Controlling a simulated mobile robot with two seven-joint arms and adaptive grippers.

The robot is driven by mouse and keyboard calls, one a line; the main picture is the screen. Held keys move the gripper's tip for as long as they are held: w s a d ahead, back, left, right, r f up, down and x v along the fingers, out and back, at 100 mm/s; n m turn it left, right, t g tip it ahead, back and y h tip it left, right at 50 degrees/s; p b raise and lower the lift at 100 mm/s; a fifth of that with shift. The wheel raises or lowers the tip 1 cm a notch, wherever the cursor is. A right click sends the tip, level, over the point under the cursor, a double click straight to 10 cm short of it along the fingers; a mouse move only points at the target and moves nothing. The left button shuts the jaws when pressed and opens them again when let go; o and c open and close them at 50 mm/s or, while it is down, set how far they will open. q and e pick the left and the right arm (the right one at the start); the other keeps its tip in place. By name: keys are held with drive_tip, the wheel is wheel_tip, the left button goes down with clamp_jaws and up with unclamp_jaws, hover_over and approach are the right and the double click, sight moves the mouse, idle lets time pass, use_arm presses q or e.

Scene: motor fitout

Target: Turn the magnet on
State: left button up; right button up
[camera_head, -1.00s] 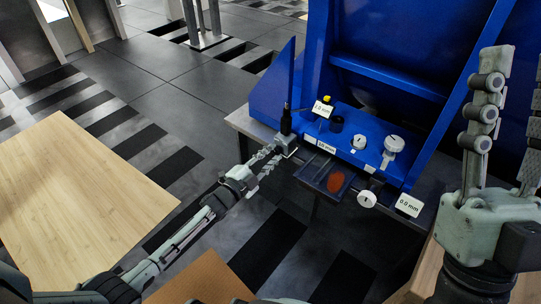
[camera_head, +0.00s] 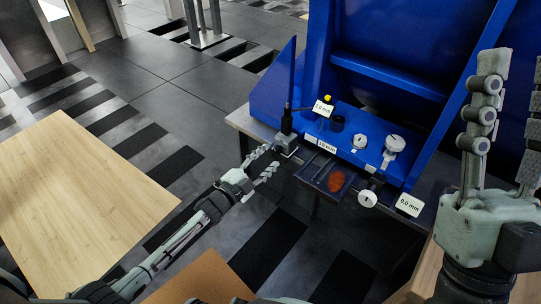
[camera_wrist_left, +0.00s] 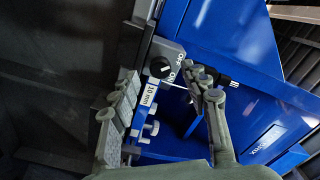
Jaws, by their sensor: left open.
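The magnet is a small grey block (camera_head: 286,145) with a black upright post, at the left end of the blue machine in the head view. In the left wrist view its grey face shows a round black knob (camera_wrist_left: 160,67) with ON and OFF lettering. The knob's slot is tilted; its exact setting is hard to tell. My left gripper (camera_head: 271,158) is open and empty, pointing at the block from the lower left. In the left wrist view, the open gripper's fingers (camera_wrist_left: 168,86) stand either side of the knob's line, apart from it. My right gripper (camera_head: 517,65) is open and empty, pointing upward.
A dark tray (camera_head: 318,180) with an orange-red patch juts out in front. A wooden table (camera_head: 80,200) stands at left, with open floor between.

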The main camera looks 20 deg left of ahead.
use_arm(q)
drive_tip(key=v, duration=1)
drive_tip(key=shift+r, duration=0.1)
